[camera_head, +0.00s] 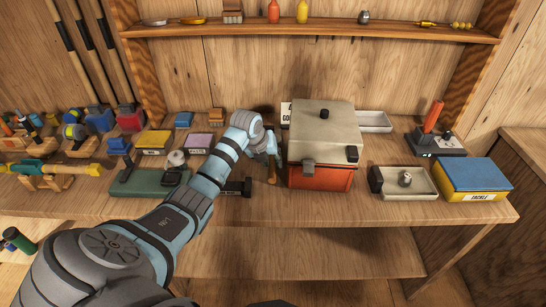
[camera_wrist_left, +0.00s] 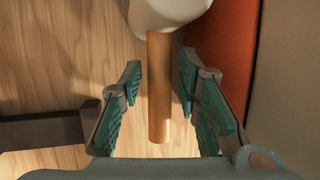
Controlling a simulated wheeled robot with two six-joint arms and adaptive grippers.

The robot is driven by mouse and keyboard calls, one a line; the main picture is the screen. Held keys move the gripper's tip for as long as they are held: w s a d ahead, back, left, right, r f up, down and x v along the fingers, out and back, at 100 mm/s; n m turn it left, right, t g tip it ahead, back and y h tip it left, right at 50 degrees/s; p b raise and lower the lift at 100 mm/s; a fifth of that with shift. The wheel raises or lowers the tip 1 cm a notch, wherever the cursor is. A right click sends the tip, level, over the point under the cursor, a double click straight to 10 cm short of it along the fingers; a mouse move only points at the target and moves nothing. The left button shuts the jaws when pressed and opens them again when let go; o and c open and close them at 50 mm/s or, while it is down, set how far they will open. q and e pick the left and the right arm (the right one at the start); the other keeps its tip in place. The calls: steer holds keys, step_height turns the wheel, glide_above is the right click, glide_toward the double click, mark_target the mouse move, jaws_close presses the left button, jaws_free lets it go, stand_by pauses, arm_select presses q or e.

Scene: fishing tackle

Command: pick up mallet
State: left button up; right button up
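The mallet (camera_wrist_left: 158,95) shows in the left wrist view as a pale head at the top and a wooden handle running down from it. My left gripper (camera_wrist_left: 160,78) is open, with its teal-padded fingers on either side of the handle and visible gaps on both sides. In the head view my left gripper (camera_head: 268,155) is low over the bench, just left of the red box, and largely hides the mallet. My right gripper is not in view.
The red box with a beige lid (camera_head: 325,130) stands close to the gripper's right. A dark bracket-like object (camera_head: 235,188) lies to its left, and a green case (camera_head: 140,185) is farther left. A pale tray (camera_head: 405,183) and a blue-yellow tackle box (camera_head: 473,180) are at right.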

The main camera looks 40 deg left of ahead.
mark_target(272, 161)
arm_select(q)
steer(key=x, duration=0.3)
steer(key=shift+w+a+b, duration=0.1)
steer(key=shift+a+b, duration=0.05)
steer(key=shift+b, duration=0.15)
jaws_close()
steer(key=shift+r, duration=0.15)
